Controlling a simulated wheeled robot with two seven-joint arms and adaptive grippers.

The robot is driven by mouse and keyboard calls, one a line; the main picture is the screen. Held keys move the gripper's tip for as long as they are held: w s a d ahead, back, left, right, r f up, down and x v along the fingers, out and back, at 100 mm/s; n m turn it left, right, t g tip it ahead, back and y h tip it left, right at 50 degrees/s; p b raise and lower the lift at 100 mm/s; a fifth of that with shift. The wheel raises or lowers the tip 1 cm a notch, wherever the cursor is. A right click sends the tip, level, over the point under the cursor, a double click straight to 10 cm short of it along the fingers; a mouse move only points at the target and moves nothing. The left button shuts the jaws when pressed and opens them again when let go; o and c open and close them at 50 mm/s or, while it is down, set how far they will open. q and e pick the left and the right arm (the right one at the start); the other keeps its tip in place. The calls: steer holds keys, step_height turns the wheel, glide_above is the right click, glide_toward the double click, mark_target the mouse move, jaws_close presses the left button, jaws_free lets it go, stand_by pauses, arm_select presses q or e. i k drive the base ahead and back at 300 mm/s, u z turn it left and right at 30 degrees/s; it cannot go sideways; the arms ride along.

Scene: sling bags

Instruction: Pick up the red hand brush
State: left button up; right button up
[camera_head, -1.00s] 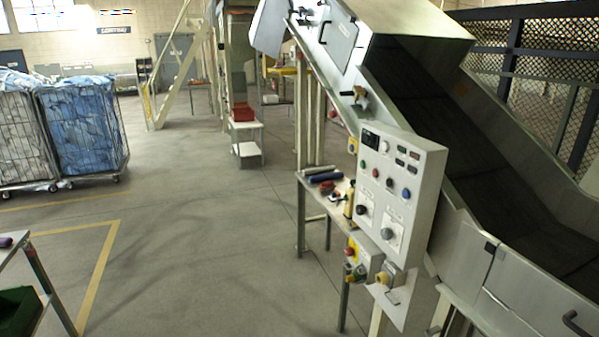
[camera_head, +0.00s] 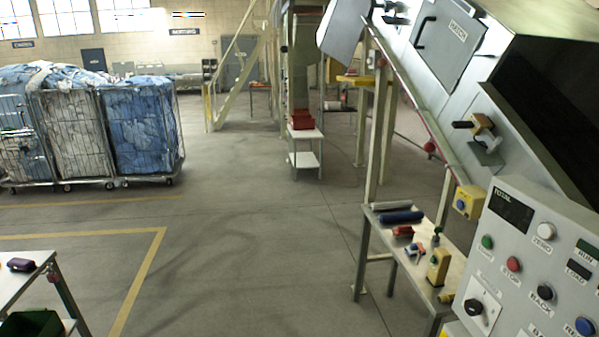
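A small red object (camera_head: 403,232), possibly the red hand brush, lies on a narrow metal side table (camera_head: 374,236) right of centre. It is too small to tell its shape for certain. Beside it, nearer me, lies a small red, white and blue item (camera_head: 415,250). Neither of my grippers is in view.
A control panel (camera_head: 530,265) and conveyor stand at right. Laundry cages (camera_head: 142,128) stand at left, with a table (camera_head: 22,272) at lower left. The middle floor is clear.

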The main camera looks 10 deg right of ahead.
mark_target(402, 231)
steer(key=i, duration=1.75)
steer(key=z, duration=0.8)
steer(key=i, duration=0.95)
steer(key=z, duration=0.95)
